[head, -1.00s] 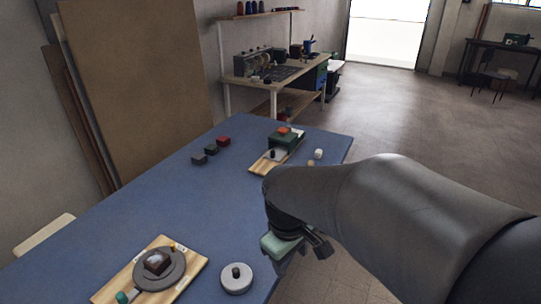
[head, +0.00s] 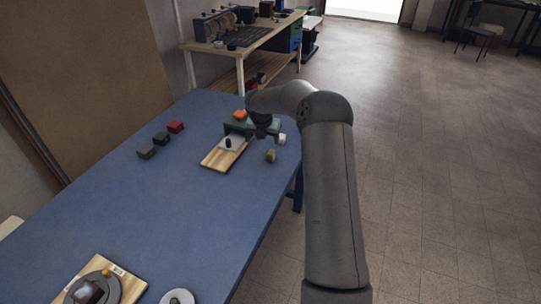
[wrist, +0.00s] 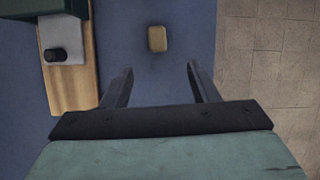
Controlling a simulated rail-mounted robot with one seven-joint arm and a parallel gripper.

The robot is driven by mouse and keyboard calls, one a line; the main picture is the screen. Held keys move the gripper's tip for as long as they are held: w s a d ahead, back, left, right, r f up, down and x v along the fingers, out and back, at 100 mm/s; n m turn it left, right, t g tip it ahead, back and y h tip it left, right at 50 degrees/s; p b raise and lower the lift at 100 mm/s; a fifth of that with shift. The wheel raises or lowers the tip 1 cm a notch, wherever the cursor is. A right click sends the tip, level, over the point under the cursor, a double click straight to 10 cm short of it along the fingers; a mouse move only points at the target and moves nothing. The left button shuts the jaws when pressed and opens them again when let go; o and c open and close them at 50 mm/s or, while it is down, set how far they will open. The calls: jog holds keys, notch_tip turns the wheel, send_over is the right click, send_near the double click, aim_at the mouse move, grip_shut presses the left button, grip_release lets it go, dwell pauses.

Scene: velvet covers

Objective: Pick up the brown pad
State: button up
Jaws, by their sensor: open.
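The brown pad (head: 270,156) is a small tan block lying on the blue table (head: 170,210) near its right edge. In the wrist view the brown pad (wrist: 157,38) lies flat on the blue surface, beyond the fingertips and roughly centred between them. My gripper (wrist: 159,69) is open and empty, with its two dark fingers apart on either side of that line. It is above the table, and nothing is between the fingers. In the head view my arm's end partly hides the gripper, so its fingertips are unclear.
A wooden board (head: 215,160) with a green device and a black knob stands left of the pad; it also shows in the wrist view (wrist: 85,88). A white piece (head: 282,139) lies close by. Floor lies right of the table edge.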

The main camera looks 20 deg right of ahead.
aim_at(271, 152)
jog(key=p+x, duration=0.1)
jog(key=x, duration=0.7)
jog(key=shift+w, duration=0.1)
jog(key=shift+w+p+x, duration=0.1)
jog(key=shift+p+x, duration=0.5)
jog(key=shift+x, duration=0.7)
jog(key=shift+w+p+x, duration=0.15)
jog(key=shift+p+x, duration=0.45)
jog(key=shift+x, duration=0.75)
jog(key=c, duration=1)
